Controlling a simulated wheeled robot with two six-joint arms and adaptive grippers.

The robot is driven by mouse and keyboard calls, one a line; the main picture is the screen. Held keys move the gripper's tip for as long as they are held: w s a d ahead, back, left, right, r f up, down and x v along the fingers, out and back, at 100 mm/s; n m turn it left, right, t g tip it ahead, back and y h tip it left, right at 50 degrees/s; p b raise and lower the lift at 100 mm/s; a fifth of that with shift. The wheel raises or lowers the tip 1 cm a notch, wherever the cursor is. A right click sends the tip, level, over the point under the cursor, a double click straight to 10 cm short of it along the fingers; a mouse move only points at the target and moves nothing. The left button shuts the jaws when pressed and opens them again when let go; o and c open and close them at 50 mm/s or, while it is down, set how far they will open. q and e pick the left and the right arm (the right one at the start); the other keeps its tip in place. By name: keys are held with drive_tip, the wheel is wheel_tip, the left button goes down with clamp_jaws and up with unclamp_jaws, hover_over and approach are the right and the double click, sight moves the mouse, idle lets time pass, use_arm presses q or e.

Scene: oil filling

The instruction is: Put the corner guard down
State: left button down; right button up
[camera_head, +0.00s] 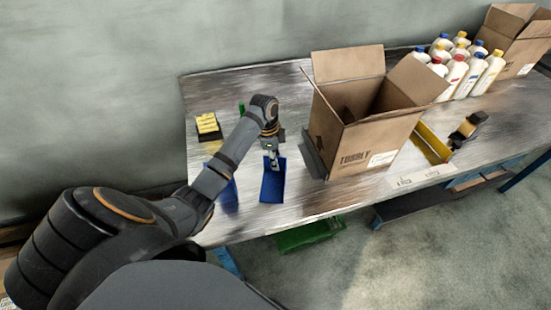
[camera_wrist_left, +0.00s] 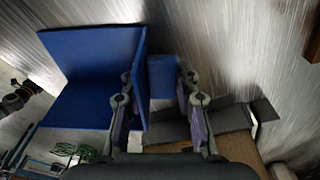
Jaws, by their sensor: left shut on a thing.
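A blue corner guard (camera_head: 272,187) shows below my left gripper (camera_head: 271,150) in the head view, over the left part of the metal table. In the left wrist view a blue L-shaped guard (camera_wrist_left: 88,50) has an upright panel by the fingers of my left gripper (camera_wrist_left: 156,105). My left gripper is shut on a blue corner guard; the exact contact is partly hidden. A second blue piece (camera_head: 227,193) is partly behind my left arm. I cannot tell from these views whether the held guard touches the table. My right gripper is not in view.
An open cardboard box (camera_head: 347,125) stands just right of my left gripper. A yellow-topped block (camera_head: 207,124) lies at the table's left. Several white bottles (camera_head: 458,68) and another open box (camera_head: 515,45) stand at the right. A black-and-tan tool (camera_head: 466,130) lies near a yellow piece (camera_head: 432,143).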

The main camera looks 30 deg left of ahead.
use_arm(q)
drive_tip(key=shift+f, duration=0.15)
drive_tip(key=c, duration=1)
unclamp_jaws()
drive_tip(key=r, duration=0.4)
drive_tip(key=a+r, duration=0.1)
drive_tip(key=r, duration=0.2)
drive_tip(key=shift+s+b, duration=0.1)
drive_tip(key=shift+b, duration=0.3)
drive_tip(key=r+p, duration=0.2)
drive_tip(key=r, duration=0.1)
drive_tip(key=r+p, duration=0.1)
drive_tip(key=r, duration=0.1)
drive_tip(key=shift+s+a+r+p, duration=0.1)
drive_tip(key=shift+s+a+p, duration=0.15)
drive_tip(key=shift+a+p, duration=0.1)
